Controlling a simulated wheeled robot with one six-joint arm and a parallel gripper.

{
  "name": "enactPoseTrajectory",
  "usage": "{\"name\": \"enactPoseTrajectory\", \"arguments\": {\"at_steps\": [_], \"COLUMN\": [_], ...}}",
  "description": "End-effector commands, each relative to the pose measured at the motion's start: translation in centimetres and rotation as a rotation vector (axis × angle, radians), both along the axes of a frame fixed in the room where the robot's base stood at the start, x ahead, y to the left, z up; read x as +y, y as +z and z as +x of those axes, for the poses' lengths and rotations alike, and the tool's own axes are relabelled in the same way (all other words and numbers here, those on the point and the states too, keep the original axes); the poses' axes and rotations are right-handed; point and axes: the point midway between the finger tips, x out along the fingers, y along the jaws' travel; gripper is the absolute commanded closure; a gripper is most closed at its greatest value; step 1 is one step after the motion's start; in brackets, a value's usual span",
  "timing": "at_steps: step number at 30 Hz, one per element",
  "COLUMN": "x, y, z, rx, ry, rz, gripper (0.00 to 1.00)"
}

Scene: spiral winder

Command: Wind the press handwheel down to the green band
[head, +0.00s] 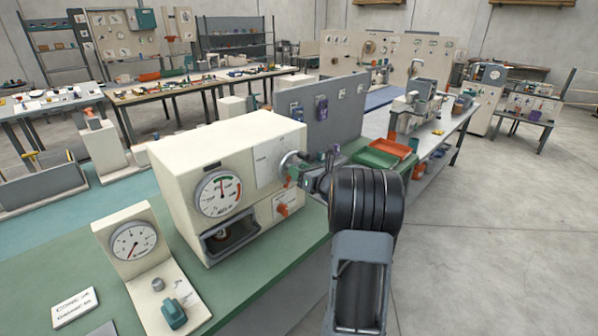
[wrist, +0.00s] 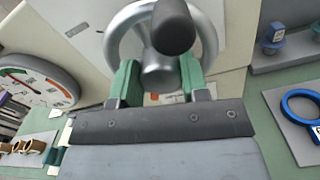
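The press is a cream box (head: 190,165) on the green bench. Its round dial (head: 218,194) faces front; the needle points roughly up, and green and red bands lie on the dial's right side. The dial also shows tilted in the wrist view (wrist: 35,88). The grey handwheel (head: 293,165) is on the press's right part; in the wrist view its ring (wrist: 120,38), hub and dark knob (wrist: 173,27) are close. My gripper (wrist: 160,84) has its green fingers apart, one each side of the hub. Whether they touch it is unclear. My wrist partly hides the wheel in the head view.
An orange-red knob (head: 283,210) sits below the handwheel on the press. A smaller gauge stand (head: 135,240) is at front left. A grey panel (head: 322,110) and green and red trays (head: 385,152) stand behind. Open floor lies to the right.

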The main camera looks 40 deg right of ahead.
Motion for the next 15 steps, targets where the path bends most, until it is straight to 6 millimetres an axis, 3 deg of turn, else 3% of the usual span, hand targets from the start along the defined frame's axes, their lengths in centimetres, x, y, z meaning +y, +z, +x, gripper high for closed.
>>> {"name": "enactPoseTrajectory", "arguments": {"at_steps": [7, 15], "x": [0.0, -0.03], "y": [-0.02, -0.01], "z": [0.0, -0.12], "rx": [0.0, 0.0], "ry": [0.0, 0.0], "rz": [0.0, -0.001], "gripper": [0.35, 0.34]}}
